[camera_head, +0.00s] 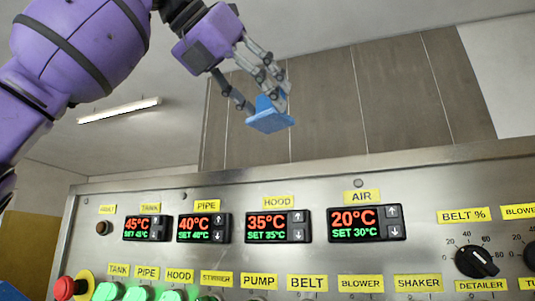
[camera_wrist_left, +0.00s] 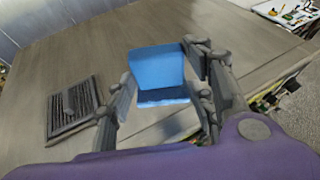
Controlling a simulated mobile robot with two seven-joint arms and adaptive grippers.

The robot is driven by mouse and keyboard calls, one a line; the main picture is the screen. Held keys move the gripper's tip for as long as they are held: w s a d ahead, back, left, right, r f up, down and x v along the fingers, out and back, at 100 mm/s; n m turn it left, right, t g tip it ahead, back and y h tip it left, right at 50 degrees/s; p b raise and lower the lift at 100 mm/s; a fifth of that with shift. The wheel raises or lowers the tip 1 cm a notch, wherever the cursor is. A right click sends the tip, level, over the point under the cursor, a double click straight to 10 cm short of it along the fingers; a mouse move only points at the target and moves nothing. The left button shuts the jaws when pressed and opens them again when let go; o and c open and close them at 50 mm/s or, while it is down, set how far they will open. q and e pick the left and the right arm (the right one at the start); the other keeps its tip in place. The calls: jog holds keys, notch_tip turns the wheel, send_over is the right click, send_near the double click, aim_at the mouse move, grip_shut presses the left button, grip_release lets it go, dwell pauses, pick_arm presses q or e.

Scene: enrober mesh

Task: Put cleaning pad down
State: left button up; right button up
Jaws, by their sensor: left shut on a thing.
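The blue cleaning pad (camera_head: 270,119) is held in my left gripper (camera_head: 264,92), up in the air above and behind the top edge of the control panel in the head view. The left wrist view shows the pad's blue block (camera_wrist_left: 157,72) between the two fingers of the left gripper (camera_wrist_left: 160,88), with a darker blue layer under it. The gripper is shut on the pad. A grey surface lies beyond the pad in the wrist view; the gap between them is hard to judge. My right gripper is not in view.
The metal control panel (camera_head: 330,180) fills the lower head view, with temperature displays (camera_head: 366,224), a knob (camera_head: 477,261) and a red button (camera_head: 66,288). In the wrist view, a dark ridged plate (camera_wrist_left: 75,108) lies on the broad grey surface (camera_wrist_left: 60,60), which is otherwise mostly bare.

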aim_at(260, 127)
pick_arm(q)
jog(key=w+f, duration=0.2)
jog(key=f, duration=0.1)
jog(key=w+f, duration=0.1)
jog(key=f, duration=0.1)
jog(key=shift+w+d, duration=0.35)
jog(key=shift+w, duration=0.05)
jog(key=f, duration=0.3)
jog(key=shift+w+d+f, duration=0.15)
jog(key=shift+w+d, duration=0.05)
jog(key=shift+w, duration=0.15)
jog(key=shift+a+f, duration=0.1)
jog(key=shift+f, duration=0.1)
jog(key=shift+s+f, duration=0.1)
jog(key=o, duration=1.2)
jog(key=shift+f, duration=0.1)
